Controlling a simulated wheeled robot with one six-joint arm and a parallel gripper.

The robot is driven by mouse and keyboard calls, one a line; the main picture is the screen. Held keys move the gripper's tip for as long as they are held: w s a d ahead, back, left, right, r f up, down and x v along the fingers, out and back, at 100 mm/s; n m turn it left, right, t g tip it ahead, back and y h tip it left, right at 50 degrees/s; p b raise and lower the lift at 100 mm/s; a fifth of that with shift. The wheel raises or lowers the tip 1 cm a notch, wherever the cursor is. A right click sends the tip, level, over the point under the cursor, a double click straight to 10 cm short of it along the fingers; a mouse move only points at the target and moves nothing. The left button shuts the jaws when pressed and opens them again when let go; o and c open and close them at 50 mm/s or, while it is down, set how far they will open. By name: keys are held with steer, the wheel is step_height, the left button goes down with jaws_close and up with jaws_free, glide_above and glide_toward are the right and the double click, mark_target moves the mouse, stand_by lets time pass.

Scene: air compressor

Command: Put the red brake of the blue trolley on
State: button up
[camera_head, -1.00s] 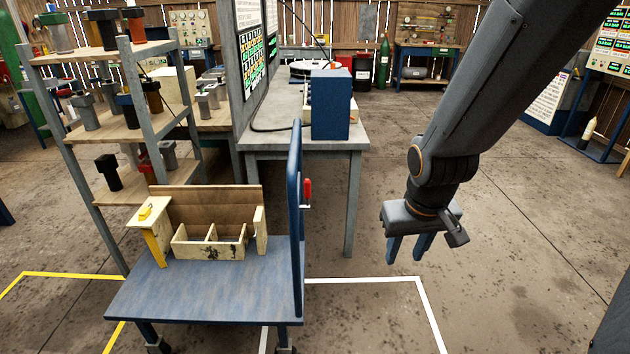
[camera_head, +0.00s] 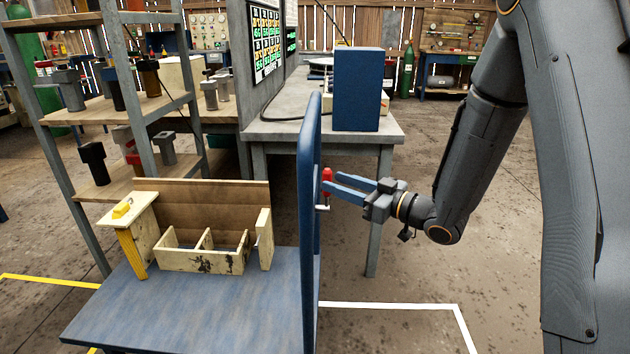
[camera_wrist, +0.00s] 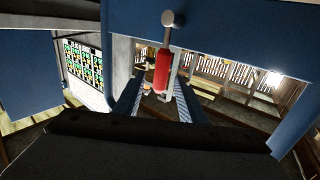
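The blue trolley (camera_head: 180,310) stands at the front left, with its upright blue handle frame (camera_head: 310,160) on its right side. The red brake (camera_head: 327,174) is a small upright red grip on a metal fitting on the right face of that frame. My gripper (camera_head: 335,183) comes in level from the right, its two blue fingers pointing at the brake. In the wrist view the red brake (camera_wrist: 162,70) shows between the fingertips, with a gap on each side. The gripper is open and empty. Whether the fingertips reach past the grip is hard to tell.
A wooden organiser box (camera_head: 205,260) stands on the trolley. A grey workbench (camera_head: 280,128) with a blue box (camera_head: 357,90) is behind. A shelf rack (camera_head: 150,105) stands at the left. Floor to the right of the trolley is open.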

steer(key=x, duration=0.7)
steer(key=shift+w+a, duration=0.2)
steer(key=shift+a, duration=0.15)
jaws_close()
